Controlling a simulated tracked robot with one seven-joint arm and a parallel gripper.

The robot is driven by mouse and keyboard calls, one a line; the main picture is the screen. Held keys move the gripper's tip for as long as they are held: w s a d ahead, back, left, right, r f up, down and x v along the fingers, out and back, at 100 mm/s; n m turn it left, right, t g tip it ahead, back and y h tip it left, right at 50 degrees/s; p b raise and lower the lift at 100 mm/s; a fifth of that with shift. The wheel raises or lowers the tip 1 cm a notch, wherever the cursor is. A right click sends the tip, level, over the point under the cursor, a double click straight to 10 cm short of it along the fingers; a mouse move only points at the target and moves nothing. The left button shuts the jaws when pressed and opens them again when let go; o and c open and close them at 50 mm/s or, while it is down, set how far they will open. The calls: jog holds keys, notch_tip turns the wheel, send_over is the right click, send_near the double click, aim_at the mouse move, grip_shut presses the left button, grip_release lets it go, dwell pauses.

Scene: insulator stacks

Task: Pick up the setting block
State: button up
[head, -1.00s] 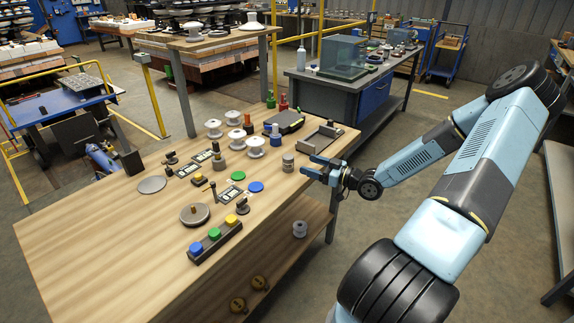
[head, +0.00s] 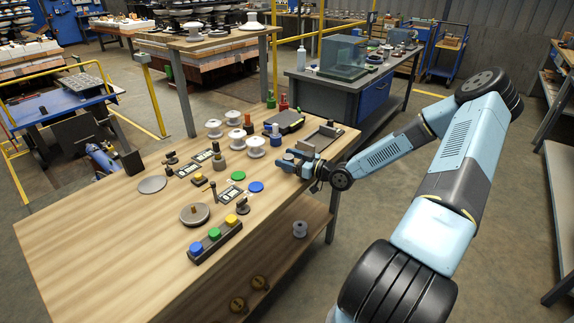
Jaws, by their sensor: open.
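My gripper (head: 293,163) is open at the right edge of the wooden bench, low over its top. A small grey cylindrical piece (head: 289,157) stands at its jaws, partly hidden by them. It looks like it is between or just beside the fingers, and I cannot tell if they touch it. I cannot tell for certain which piece is the setting block; this grey cylinder is the piece closest to my gripper.
White insulators (head: 255,146) stand just left of my gripper. A grey open tray (head: 322,136) lies behind it. A green disc (head: 238,176), a blue disc (head: 256,187) and a three-button box (head: 215,238) lie nearer. The bench's front left (head: 110,250) is clear.

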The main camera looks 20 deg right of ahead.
jog(key=shift+c, duration=0.3)
grip_shut()
dwell(0.3)
